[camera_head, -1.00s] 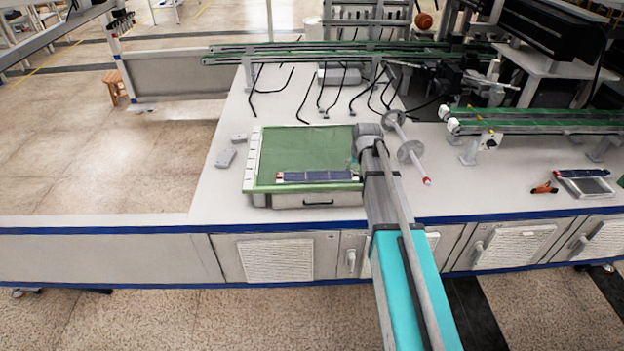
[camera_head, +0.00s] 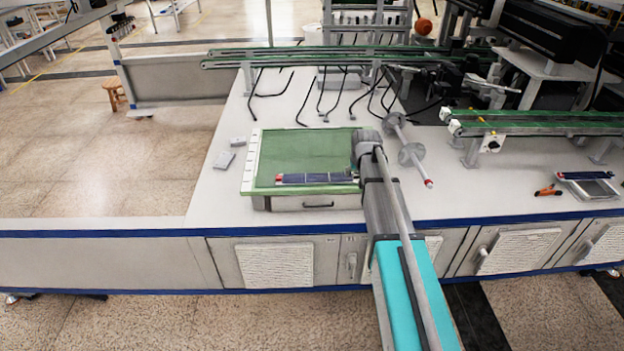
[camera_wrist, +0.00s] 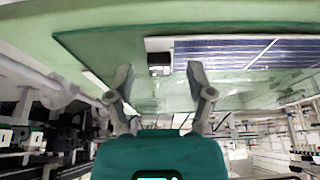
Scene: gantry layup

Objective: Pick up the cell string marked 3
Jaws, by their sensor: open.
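A blue cell string (camera_head: 315,178) lies along the near edge of the green mat (camera_head: 300,150), with a small red spot at its left end. Any number on it is too small to read. In the wrist view the dark blue string (camera_wrist: 255,52) with pale lines lies on the green surface, and a small dark block (camera_wrist: 159,63) sits at its end. My gripper (camera_wrist: 159,74) is open and empty, its two fingers apart on either side of that block in the picture. In the head view my arm hides most of the gripper at the mat's right side.
The mat lies on a low box with a dark handle (camera_head: 318,205). Small grey blocks (camera_head: 224,160) lie to the left. A green conveyor (camera_head: 300,58) crosses behind. The white bench between is mostly clear.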

